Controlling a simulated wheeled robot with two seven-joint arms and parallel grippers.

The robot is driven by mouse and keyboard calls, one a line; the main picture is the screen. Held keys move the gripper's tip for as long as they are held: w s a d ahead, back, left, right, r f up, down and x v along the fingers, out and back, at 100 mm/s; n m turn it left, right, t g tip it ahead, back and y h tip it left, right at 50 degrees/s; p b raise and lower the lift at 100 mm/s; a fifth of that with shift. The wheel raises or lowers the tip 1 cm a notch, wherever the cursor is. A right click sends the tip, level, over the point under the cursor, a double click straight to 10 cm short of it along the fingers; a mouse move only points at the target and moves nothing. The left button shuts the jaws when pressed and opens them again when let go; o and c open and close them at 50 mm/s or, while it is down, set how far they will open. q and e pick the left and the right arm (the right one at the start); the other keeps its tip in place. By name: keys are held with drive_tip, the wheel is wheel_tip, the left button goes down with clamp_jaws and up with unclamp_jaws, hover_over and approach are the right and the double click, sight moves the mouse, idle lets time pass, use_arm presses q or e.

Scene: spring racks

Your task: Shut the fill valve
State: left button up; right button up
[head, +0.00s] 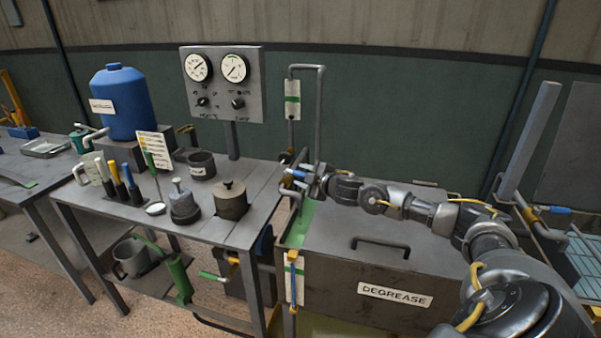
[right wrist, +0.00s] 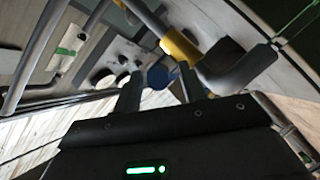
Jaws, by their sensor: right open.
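A valve with a yellow body and a blue lever grip (head: 296,173) sits on the grey pipe (head: 319,115) at the tank's back left corner. I take it for the fill valve, though no label is readable. My right gripper (head: 301,182) reaches in from the right and is open at this valve. In the right wrist view its two fingers (right wrist: 158,94) stand apart, with a blue round shape between or beyond them. The yellow valve part (right wrist: 180,47) shows just past the fingertips. I cannot tell whether the fingers touch the lever. My left gripper is out of view.
The lidded DEGREASE tank (head: 346,277) stands below my right arm, with another blue-handled lever (head: 292,259) on its front. The bench (head: 262,190) at left carries pots and tools.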

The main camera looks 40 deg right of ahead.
drive_tip(key=shift+x, duration=0.95)
drive_tip(key=shift+s, duration=0.1)
clamp_jaws()
